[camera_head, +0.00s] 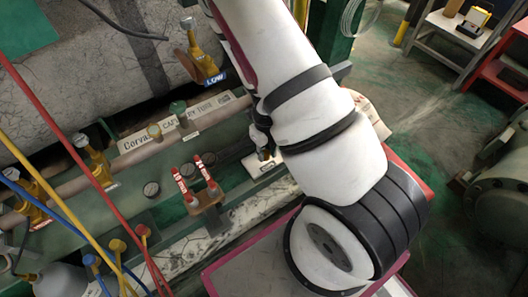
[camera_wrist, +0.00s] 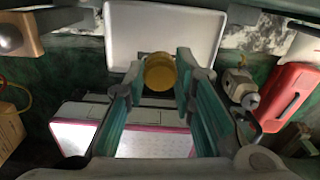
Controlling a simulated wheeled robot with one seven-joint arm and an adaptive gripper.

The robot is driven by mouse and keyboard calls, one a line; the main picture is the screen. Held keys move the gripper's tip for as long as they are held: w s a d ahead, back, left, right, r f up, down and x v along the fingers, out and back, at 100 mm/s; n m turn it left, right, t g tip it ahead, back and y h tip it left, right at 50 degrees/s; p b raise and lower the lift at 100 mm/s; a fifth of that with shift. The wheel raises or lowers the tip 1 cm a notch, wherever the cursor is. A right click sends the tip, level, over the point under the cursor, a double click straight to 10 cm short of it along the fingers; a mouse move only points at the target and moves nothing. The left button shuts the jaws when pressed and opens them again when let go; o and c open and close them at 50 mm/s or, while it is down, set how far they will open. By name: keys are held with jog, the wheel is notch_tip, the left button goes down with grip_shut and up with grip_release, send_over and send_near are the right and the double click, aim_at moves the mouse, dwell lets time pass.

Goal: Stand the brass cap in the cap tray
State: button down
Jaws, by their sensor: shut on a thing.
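The brass cap (camera_wrist: 160,72) is a yellow cylinder held between the fingertips of my gripper (camera_wrist: 160,78) in the wrist view. The white cap tray (camera_wrist: 160,22) lies behind the cap there, its near part hidden by the cap and fingers. Whether the cap touches the tray I cannot tell. In the head view, the tray (camera_head: 256,170) shows as a small pale edge below my gripper (camera_head: 264,148), and my arm hides most of that area.
Pipes with brass valves (camera_head: 202,62) and a label strip lie left of my arm. Red-handled valves (camera_head: 196,180) stand near the tray. Red, yellow and blue hoses cross the left side. In the wrist view, a red container (camera_wrist: 290,92) is at the right.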

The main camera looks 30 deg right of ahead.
jog(key=shift+w+f, duration=0.1)
jog(key=shift+w, duration=0.55)
jog(key=shift+f+b, duration=1)
jog(key=shift+f, duration=0.8)
jog(key=shift+f, duration=0.1)
jog(key=c, duration=1.3)
grip_release()
jog(key=shift+c, duration=0.2)
notch_tip(320, 180, up, 12)
jog(key=p, duration=0.8)
jog(key=shift+r, duration=0.2)
